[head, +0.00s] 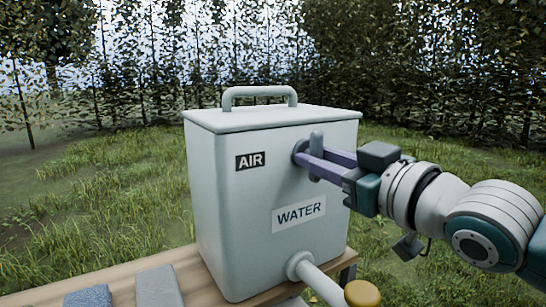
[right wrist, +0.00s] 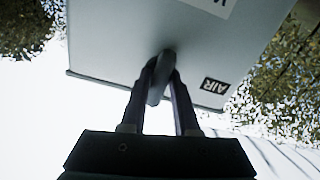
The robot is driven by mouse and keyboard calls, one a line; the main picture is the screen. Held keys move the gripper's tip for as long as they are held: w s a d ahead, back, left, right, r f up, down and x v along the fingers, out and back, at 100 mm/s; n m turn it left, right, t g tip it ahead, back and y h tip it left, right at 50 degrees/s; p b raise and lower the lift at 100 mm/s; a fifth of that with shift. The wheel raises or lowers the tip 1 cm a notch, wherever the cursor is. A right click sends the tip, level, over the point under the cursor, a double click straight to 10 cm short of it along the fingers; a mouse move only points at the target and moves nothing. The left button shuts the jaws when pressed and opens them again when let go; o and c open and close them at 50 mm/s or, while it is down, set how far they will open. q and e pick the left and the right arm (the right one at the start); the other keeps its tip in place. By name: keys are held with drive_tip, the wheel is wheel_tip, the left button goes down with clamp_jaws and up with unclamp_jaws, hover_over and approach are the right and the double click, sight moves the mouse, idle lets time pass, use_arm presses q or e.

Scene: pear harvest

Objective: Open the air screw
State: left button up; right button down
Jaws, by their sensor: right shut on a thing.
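The air screw (head: 316,142) is a small grey wing-like handle on the front of the pale tank (head: 235,205), to the right of the AIR label (head: 250,160). My right gripper (head: 312,160) is shut on the air screw, its two purple fingers on either side of it. The right wrist view shows the air screw (right wrist: 158,80) between the fingertips (right wrist: 162,85), close to the tank face. The fingers hide part of the screw and its base. My left gripper is not in view.
A white spout with a yellow knob (head: 362,293) sticks out low on the tank, below the WATER label (head: 299,211). The tank stands on a wooden bench (head: 120,288) with a grey cloth (head: 158,287) and a blue cloth (head: 88,297) at the left. Grass and trees lie behind.

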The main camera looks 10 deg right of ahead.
drive_tip(key=c, duration=0.8)
unclamp_jaws()
drive_tip(key=b+v, duration=0.2)
drive_tip(key=v, duration=0.8)
